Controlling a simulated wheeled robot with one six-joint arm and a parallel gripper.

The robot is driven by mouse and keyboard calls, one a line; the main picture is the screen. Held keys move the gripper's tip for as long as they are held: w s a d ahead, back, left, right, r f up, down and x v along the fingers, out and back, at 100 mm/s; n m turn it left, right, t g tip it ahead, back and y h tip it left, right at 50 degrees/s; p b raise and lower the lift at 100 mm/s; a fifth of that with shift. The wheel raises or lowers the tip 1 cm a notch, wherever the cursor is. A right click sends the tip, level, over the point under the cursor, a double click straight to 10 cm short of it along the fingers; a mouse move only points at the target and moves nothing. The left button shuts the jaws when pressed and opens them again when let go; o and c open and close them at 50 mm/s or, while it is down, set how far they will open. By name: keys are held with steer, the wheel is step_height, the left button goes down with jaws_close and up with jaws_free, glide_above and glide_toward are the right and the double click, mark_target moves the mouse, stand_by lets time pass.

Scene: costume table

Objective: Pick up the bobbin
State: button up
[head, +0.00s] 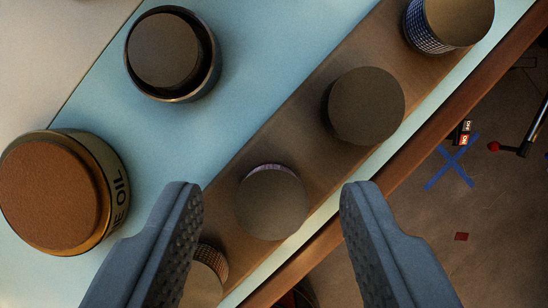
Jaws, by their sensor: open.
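My gripper (272,186) is open, with its two grey ridged fingers pointing up the picture. Between the fingertips, seen from above, is a round dark-topped piece (272,204) with a thin pale purple edge at its far side. It looks like a bobbin, but I cannot be sure which of the similar round pieces is the bobbin. It stands on a brown strip (300,120) and the fingers appear apart from it. Another round piece (204,280) with a patterned side is partly hidden behind the left finger.
On the strip stand a plain dark round piece (366,106) and a blue-patterned one (430,35). A black jar (172,55) and a tin lettered "OIL" (60,195) stand left on the pale blue tabletop (245,50). The table's brown edge (400,165) runs diagonally; floor lies beyond.

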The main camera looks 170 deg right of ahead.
mark_target(271, 235)
steer(key=shift+c, duration=0.3)
jaws_close()
step_height(271, 235, up, 10)
stand_by(0.4)
